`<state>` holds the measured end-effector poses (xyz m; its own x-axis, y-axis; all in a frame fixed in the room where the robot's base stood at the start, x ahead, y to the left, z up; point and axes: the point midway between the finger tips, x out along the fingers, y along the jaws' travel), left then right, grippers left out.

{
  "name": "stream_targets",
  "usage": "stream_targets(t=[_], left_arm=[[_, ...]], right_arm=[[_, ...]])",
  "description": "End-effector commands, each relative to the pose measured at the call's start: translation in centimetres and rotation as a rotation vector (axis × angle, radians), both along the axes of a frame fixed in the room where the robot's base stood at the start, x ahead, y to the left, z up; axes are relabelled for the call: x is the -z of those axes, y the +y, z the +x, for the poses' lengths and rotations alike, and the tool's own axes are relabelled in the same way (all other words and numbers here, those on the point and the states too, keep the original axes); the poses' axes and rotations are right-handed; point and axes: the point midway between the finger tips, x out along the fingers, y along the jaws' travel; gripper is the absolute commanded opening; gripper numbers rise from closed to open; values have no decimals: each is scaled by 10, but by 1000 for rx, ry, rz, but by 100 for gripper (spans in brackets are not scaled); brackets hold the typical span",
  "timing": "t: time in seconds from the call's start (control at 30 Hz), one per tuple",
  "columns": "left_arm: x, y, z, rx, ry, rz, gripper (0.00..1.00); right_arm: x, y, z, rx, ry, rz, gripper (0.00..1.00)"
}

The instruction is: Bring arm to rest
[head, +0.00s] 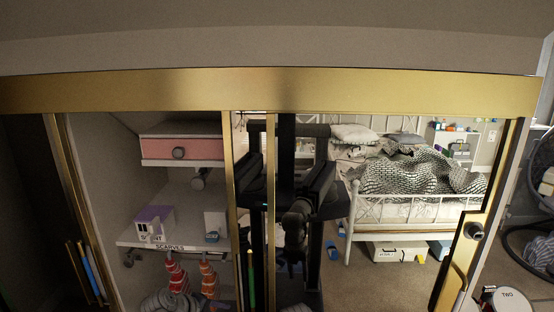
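Neither of my grippers shows directly in the head view. A mirrored sliding door in a gold frame (271,200) stands in front of me. In it I see a dark reflection of my own body, with a black column and folded black arm links. One link hangs downward near the middle of the mirror. I cannot make out gripper fingers in this reflection. The gold frame hides part of it on the left.
Left of the mirror, an open closet holds a pink-fronted drawer (183,148), a shelf (190,190) with a small white and purple house-shaped box (153,222), and hanging red scarves (177,277). The mirror reflects a bed (410,210) and floor items. A drum-shaped item (508,300) sits lower right.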

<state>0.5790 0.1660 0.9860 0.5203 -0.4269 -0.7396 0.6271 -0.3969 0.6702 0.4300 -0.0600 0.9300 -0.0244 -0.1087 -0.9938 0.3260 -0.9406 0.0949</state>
Motion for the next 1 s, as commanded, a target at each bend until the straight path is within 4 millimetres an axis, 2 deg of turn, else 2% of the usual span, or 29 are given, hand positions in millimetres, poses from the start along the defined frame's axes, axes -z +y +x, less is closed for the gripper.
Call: stream_targets(t=[0.07,0.2,0.37,0.4,0.7,0.83,1.0], left_arm=[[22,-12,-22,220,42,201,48],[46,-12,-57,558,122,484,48],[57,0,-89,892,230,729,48],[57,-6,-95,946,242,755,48],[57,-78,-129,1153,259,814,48],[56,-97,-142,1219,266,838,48],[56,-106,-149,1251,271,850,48]], right_arm=[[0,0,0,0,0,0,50],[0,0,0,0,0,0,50],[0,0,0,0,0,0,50],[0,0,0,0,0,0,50],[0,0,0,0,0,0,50],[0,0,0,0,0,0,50],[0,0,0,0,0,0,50]])
